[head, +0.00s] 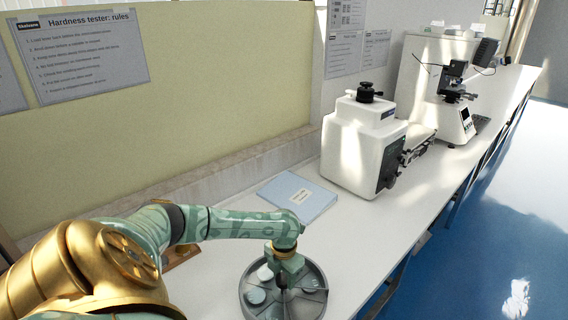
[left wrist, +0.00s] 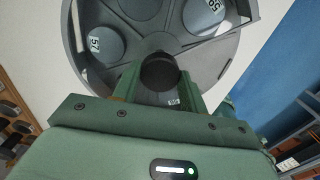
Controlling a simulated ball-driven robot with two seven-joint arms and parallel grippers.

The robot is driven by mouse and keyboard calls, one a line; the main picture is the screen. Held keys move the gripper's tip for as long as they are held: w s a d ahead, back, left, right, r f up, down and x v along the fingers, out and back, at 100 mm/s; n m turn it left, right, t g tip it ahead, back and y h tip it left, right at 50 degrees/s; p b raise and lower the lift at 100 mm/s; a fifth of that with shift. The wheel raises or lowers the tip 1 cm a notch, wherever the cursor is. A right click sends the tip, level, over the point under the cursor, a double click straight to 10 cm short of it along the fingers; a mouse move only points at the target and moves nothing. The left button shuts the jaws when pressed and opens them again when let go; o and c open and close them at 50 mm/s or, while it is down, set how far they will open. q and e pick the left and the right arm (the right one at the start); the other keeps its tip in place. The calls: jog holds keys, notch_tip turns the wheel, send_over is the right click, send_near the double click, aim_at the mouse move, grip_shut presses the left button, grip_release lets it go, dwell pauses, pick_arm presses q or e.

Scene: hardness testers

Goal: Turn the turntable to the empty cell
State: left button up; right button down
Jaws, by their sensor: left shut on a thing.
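The turntable (head: 312,302) is a round grey tray with walled cells, on the white bench at the bottom middle of the head view. It also shows in the left wrist view (left wrist: 200,62). Pale discs lie in some cells, including one marked 57 (left wrist: 103,44) and another numbered disc (left wrist: 204,14). My left gripper (head: 284,278) is over the turntable's middle. In the left wrist view its fingers (left wrist: 160,80) are shut on the dark round knob (left wrist: 160,71) at the hub. The arm hides part of the turntable in the head view. My right gripper is not in view.
A blue booklet (head: 298,196) lies on the bench (head: 345,235) behind the turntable. A white hardness tester (head: 358,150) and a microscope-like instrument (head: 455,115) stand farther right. The bench's front edge drops to a blue floor (head: 490,230). Bare bench lies right of the turntable.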

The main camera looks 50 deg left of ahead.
aim_at(284, 278)
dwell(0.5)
pick_arm(q)
jog(key=o, duration=1.4)
jog(key=shift+r, duration=0.1)
notch_tip(284, 278, up, 16)
jog(key=p, duration=0.4)
